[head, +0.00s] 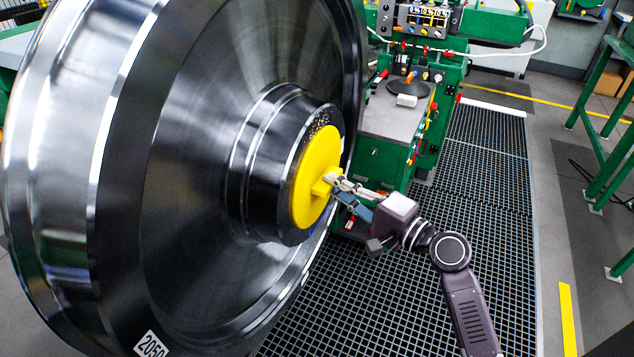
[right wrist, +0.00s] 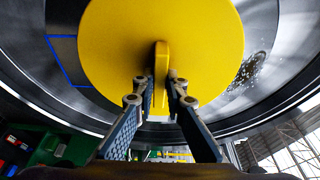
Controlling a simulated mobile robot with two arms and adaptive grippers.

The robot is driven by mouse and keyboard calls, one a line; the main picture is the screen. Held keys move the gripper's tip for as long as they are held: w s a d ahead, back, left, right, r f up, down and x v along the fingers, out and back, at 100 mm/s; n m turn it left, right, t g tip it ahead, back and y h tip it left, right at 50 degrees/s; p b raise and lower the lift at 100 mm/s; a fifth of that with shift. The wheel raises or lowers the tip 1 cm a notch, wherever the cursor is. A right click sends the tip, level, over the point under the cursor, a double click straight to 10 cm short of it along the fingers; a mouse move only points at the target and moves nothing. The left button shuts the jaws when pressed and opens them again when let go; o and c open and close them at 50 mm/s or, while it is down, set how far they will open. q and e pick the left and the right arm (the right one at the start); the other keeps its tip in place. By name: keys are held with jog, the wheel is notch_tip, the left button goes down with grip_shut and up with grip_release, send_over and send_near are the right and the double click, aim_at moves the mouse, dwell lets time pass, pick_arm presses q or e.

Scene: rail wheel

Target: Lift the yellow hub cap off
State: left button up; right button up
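The yellow hub cap (head: 315,160) is a round disc on the end of the wheel's hub, with a raised tab (head: 322,187) at its middle. It fills the top of the right wrist view (right wrist: 115,45), with the tab (right wrist: 160,72) upright at centre. My right gripper (head: 335,185) is at the tab, with one finger on each side. In the right wrist view the fingertips (right wrist: 161,82) lie close against both faces of the tab. The cap looks seated on the hub; its back face is hidden. My left gripper is not in view.
The large steel rail wheel (head: 190,180) fills the left. A green machine (head: 435,100) with a control panel (head: 420,18) stands behind. Black grating (head: 490,160) covers the floor; a green frame (head: 605,125) stands at the far right. Free room lies right of the cap.

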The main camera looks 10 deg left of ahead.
grip_shut()
jog(key=shift+s+d, duration=0.3)
jog(key=shift+d, duration=0.65)
jog(key=d, duration=0.2)
jog(key=s+d+b, duration=0.1)
jog(key=shift+s+d, duration=0.1)
jog(key=shift+d, duration=0.3)
dwell(0.4)
